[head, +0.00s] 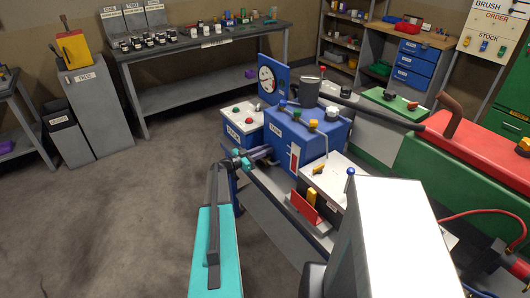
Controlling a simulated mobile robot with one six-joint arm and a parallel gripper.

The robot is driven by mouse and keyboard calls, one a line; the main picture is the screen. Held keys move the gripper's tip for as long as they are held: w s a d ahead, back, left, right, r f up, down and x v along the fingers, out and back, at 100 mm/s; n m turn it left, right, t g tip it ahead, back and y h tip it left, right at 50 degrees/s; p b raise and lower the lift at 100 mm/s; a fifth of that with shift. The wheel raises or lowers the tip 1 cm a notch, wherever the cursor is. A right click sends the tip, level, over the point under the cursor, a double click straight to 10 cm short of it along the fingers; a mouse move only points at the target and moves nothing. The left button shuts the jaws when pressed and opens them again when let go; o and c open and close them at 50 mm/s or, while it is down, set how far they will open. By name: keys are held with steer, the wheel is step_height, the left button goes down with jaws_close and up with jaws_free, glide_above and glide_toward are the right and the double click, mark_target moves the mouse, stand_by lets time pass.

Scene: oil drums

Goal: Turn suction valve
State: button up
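A blue machine box (290,137) stands right of the picture's middle. Small coloured knobs or handles sit on top of it, among them a blue one (282,104), a yellow one (313,125) and a pale one (332,114). I cannot tell which is the suction valve. My gripper (240,161), dark with teal parts, seems to be at the left side of this box, beside a blue-grey bar. It is small in the picture, so its opening and any contact are unclear. My arm's teal and dark links reach up to it from below.
A round gauge (267,79) on a blue panel stands behind the box. A white-topped blue box with red and green buttons (243,121) is left of it. A red-and-green tank (480,160) is at right. The floor (110,220) at left is clear.

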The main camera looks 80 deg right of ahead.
steer(key=shift+w+a, duration=0.1)
steer(key=b+v, duration=0.4)
steer(key=v, duration=0.9)
steer(key=shift+a, duration=0.15)
steer(key=shift+w, duration=0.1)
